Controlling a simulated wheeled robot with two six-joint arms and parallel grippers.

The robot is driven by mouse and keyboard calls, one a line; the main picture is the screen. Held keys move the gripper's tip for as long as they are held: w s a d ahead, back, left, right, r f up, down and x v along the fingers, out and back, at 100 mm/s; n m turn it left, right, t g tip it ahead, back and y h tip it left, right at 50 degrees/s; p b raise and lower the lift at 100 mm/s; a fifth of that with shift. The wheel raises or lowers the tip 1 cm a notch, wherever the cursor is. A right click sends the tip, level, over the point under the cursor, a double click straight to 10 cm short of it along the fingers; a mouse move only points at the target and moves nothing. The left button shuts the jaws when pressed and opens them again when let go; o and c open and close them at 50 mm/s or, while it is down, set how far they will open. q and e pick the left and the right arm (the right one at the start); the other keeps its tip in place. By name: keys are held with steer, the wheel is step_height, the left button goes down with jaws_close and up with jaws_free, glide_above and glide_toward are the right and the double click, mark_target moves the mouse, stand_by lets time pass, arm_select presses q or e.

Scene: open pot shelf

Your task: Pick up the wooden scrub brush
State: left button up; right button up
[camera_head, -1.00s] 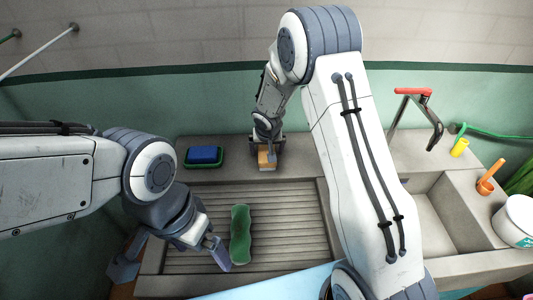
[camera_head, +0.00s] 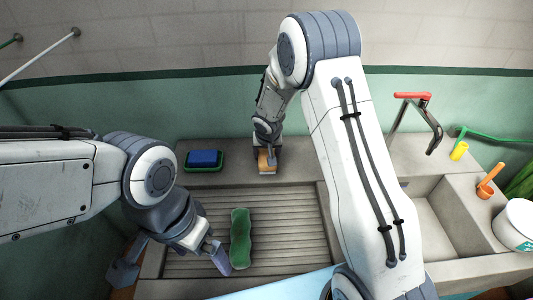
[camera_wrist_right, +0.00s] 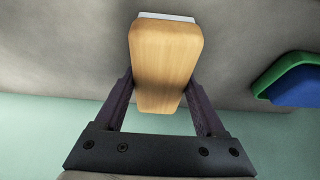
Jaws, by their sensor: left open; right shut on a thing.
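The wooden scrub brush (camera_head: 267,164) is a light wood block on the back ledge of the sink unit. In the right wrist view the brush (camera_wrist_right: 163,58) lies between both fingers, with a pale strip at its far end. My right gripper (camera_head: 267,148) is shut on it, gripping its sides. I cannot tell whether the brush touches the ledge or hangs just above it. My left gripper (camera_head: 172,267) is open and empty over the front left of the ribbed drainboard.
A blue sponge (camera_head: 203,157) sits in a green tray (camera_head: 187,167) left of the brush. A green cloth-like pad (camera_head: 240,238) lies on the ribbed drainboard (camera_head: 290,225), close to my left gripper.

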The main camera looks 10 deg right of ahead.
mark_target(267, 151)
steer(key=shift+r, duration=0.45)
step_height(267, 151, up, 3)
steer(key=shift+r+p, duration=0.2)
steer(key=shift+p, duration=0.5)
steer(key=s+d+r+p, duration=0.1)
steer(key=s+d+r, duration=0.6)
steer(key=d, duration=0.2)
steer(key=shift+s, duration=0.2)
